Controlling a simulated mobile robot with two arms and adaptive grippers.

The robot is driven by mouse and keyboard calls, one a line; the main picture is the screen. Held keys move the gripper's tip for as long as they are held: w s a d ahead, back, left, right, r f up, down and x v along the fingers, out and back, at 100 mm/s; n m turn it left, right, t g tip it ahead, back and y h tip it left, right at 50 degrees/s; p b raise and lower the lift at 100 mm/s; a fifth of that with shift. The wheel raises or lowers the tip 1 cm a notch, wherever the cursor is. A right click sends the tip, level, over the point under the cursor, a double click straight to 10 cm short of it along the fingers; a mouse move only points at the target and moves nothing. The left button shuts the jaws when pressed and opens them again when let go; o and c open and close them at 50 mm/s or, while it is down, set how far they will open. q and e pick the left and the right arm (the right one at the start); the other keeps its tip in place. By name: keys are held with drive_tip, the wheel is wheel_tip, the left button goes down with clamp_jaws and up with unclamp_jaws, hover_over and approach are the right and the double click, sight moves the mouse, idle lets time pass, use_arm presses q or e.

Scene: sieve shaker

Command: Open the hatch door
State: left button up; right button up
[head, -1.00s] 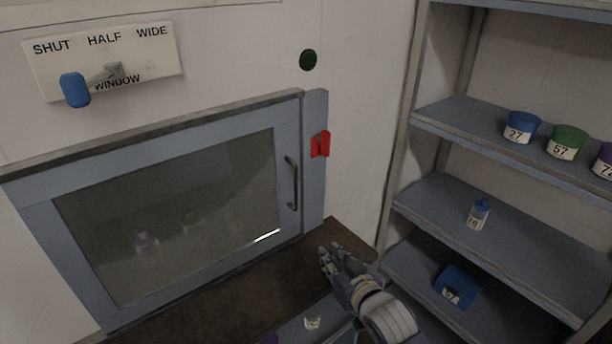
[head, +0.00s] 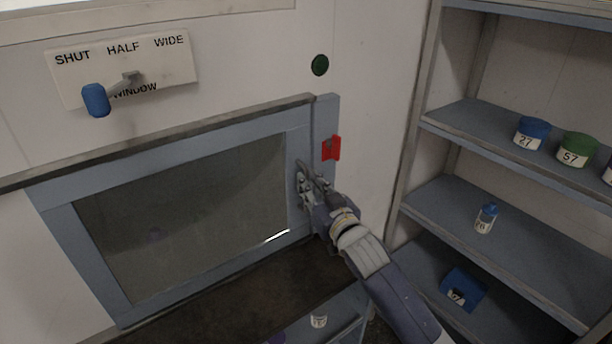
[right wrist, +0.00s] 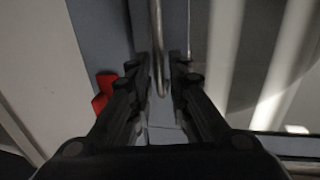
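The hatch door (head: 190,215) is a blue-grey frame around a dark glass pane, and it looks closed in the head view. My right gripper (head: 305,181) is at the right side of the door, over its handle, which it mostly hides there. In the right wrist view the metal handle bar (right wrist: 157,45) runs between the two fingers of my right gripper (right wrist: 158,68). The fingers stand apart, with gaps beside the bar. A red latch piece (head: 331,148) sits on the frame right of the door. My left gripper is not in view.
A blue-knobbed lever (head: 96,100) on a SHUT/HALF/WIDE window plate (head: 175,68) and a green button (head: 320,65) are on the wall above. A shelf unit (head: 470,190) with numbered containers stands at the right. A dark ledge (head: 230,295) lies below the door.

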drive_tip(key=x, duration=0.2)
drive_tip(key=shift+w+a, duration=0.15)
drive_tip(key=shift+w, duration=0.2)
drive_tip(key=shift+c, duration=0.6)
clamp_jaws()
